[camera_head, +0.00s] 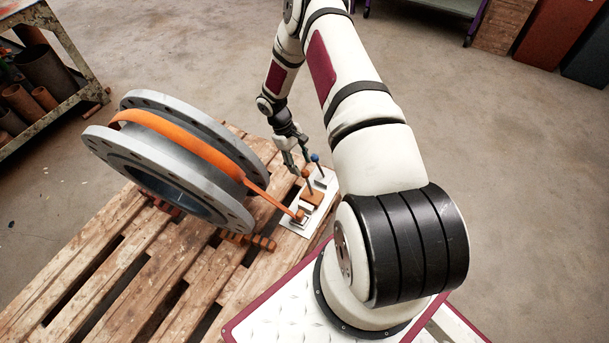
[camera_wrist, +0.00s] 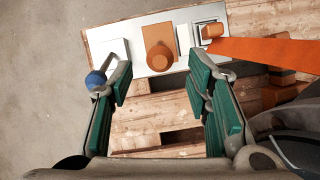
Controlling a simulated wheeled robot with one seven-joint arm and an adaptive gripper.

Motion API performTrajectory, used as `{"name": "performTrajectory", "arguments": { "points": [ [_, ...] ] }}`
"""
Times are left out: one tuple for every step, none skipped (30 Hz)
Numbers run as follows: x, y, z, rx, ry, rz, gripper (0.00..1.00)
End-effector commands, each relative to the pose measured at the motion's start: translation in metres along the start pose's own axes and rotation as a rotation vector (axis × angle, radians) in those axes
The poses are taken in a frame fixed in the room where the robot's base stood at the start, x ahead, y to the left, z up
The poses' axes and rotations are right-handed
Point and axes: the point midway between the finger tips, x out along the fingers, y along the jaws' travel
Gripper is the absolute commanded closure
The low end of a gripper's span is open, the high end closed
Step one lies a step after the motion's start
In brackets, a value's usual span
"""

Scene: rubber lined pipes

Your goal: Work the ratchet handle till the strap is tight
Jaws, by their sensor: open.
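The ratchet plate (camera_head: 292,224) is a pale metal plate at the pallet's edge, also seen across the top of the wrist view (camera_wrist: 135,35). A blue ball knob (camera_head: 315,157) tops a lever on it. In the wrist view the blue knob (camera_wrist: 95,80) lies beside the left finger, partly covered by it and not between the pads. An orange knob (camera_wrist: 160,58) stands mid-plate. The orange strap (camera_head: 185,139) runs over the grey flanged spool and down to the plate (camera_wrist: 270,51). My gripper (camera_head: 298,165) is open and empty above the plate; its green pads show in the wrist view (camera_wrist: 165,88).
The grey flanged spool (camera_head: 105,150) stands on the wooden pallet (camera_head: 95,265), left of the plate, with orange-brown wedges (camera_head: 262,242) at its foot. A rack of pipes (camera_head: 55,95) is at far left. The concrete floor (camera_head: 520,170) at right is clear.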

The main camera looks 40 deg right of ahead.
Motion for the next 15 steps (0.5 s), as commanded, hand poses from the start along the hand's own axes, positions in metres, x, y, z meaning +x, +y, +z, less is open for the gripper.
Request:
{"name": "performTrajectory", "arguments": {
  "points": [
    [0.013, -0.001, 0.000, 0.000, -0.002, -0.002, 0.55],
    [0.018, -0.001, -0.001, -0.001, -0.001, -0.002, 0.55],
    [0.024, -0.001, -0.001, -0.001, -0.001, -0.002, 0.55],
    [0.029, -0.001, 0.000, -0.001, -0.001, -0.002, 0.55],
    [0.033, -0.001, 0.000, -0.001, -0.002, -0.002, 0.55],
    [0.038, -0.001, 0.000, -0.001, -0.002, -0.001, 0.55],
    [0.042, -0.001, 0.000, 0.000, -0.001, -0.001, 0.55],
    [0.044, 0.000, 0.000, 0.000, -0.001, -0.001, 0.55],
    [0.048, 0.000, 0.000, 0.000, 0.000, -0.001, 0.55],
    [0.050, 0.000, 0.000, 0.000, 0.000, -0.001, 0.55],
    [0.051, 0.000, 0.000, -0.001, 0.001, 0.000, 0.55],
    [0.053, 0.000, 0.000, -0.001, 0.001, 0.000, 0.55],
    [0.054, 0.000, 0.000, -0.001, 0.001, 0.000, 0.55],
    [0.054, 0.000, 0.000, -0.001, 0.001, 0.000, 0.55],
    [0.055, 0.000, 0.000, -0.001, 0.001, 0.000, 0.55]
  ]
}}
